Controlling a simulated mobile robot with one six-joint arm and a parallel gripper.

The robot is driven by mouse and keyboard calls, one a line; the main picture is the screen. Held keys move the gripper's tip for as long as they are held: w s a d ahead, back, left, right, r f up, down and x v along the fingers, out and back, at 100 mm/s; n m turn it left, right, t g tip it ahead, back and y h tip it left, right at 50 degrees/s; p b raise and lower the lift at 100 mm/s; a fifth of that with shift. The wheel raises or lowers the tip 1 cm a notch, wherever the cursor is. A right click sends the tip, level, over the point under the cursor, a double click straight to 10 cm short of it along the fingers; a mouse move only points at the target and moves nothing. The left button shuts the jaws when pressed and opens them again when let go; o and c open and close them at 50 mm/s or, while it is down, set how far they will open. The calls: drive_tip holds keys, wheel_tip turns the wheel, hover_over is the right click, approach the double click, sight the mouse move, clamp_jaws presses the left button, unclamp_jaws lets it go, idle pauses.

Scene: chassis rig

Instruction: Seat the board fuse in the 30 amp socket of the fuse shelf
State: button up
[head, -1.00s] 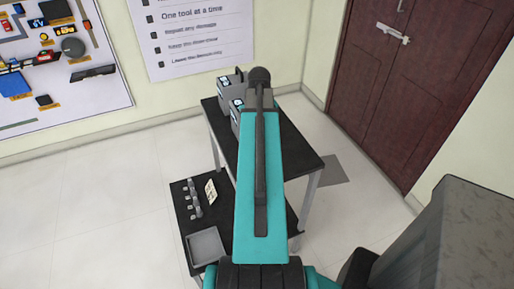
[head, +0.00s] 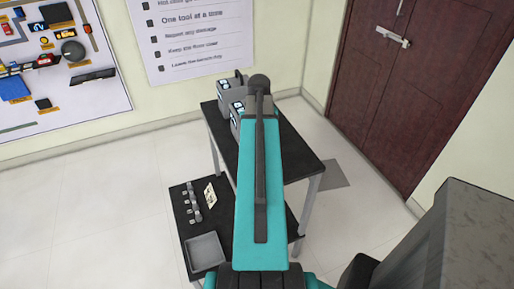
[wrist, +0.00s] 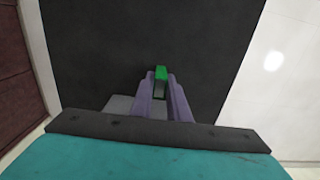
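My gripper (wrist: 160,90) has its two purple fingers close together around a small green block, which looks like the board fuse (wrist: 161,73). The fuse sticks out at the fingertips, over a plain dark surface. In the head view my arm hides the gripper and fuse. What looks like the fuse shelf is the low black shelf (head: 222,222) of the table, with a row of small grey holders (head: 193,203) on it. They are too small for me to read any amp marking. A small pale card (head: 210,195) lies to their right.
A grey tray (head: 206,252) sits at the near end of the low shelf. The black table top (head: 290,158) stands above it, with grey boxes (head: 237,110) at its back. A dark red door (head: 405,90) is at right. Pale floor is clear at left.

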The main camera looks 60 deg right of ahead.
clamp_jaws()
drive_tip(key=shift+r, duration=0.2)
drive_tip(key=shift+r+b, duration=0.65)
drive_tip(key=shift+r, duration=0.8)
drive_tip(key=w+a+r+b, duration=0.1)
drive_tip(key=w+a+b, duration=0.2)
drive_tip(key=w+a, duration=0.6)
drive_tip(key=w, duration=0.4)
drive_tip(key=shift+a+r, duration=0.2)
drive_tip(key=shift+r, duration=0.15)
